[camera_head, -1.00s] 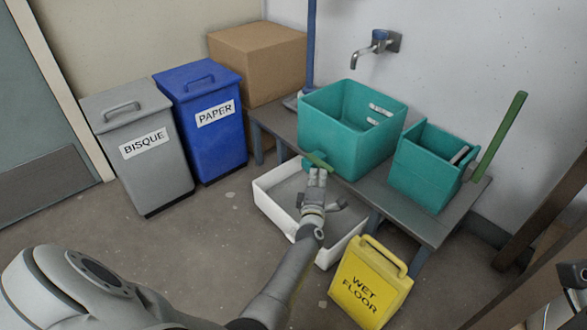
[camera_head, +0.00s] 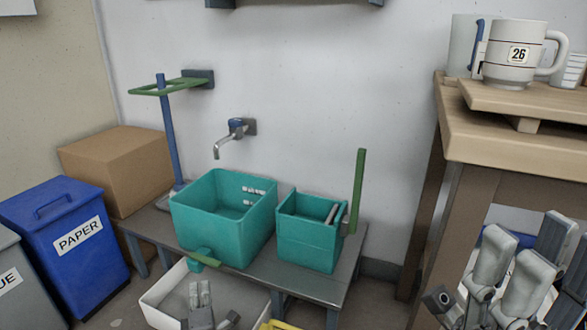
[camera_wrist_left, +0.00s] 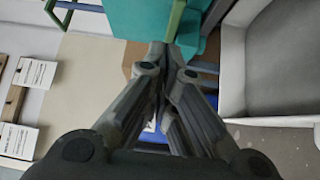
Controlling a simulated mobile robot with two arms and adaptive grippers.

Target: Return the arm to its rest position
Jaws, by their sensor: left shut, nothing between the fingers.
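My left gripper (camera_head: 200,286) is at the bottom of the head view, over the white tray and just below the green lever (camera_head: 226,259) of the teal tub's valve. Its fingers are shut with nothing between them. In the left wrist view, the closed fingertips (camera_wrist_left: 168,60) point at the lower end of the green lever (camera_wrist_left: 175,22); I cannot tell whether they touch. Grey jointed fingers that look like my right gripper (camera_head: 510,275) show at the lower right, cut off by the frame. Their opening is unclear.
The large teal tub (camera_head: 210,220) and smaller teal bucket (camera_head: 310,248) stand on a low grey bench (camera_head: 330,288). The white tray (camera_head: 160,298) lies below. A blue paper bin (camera_head: 60,235) and a cardboard box (camera_head: 120,165) are left. A wooden table (camera_head: 465,135) with mugs is right.

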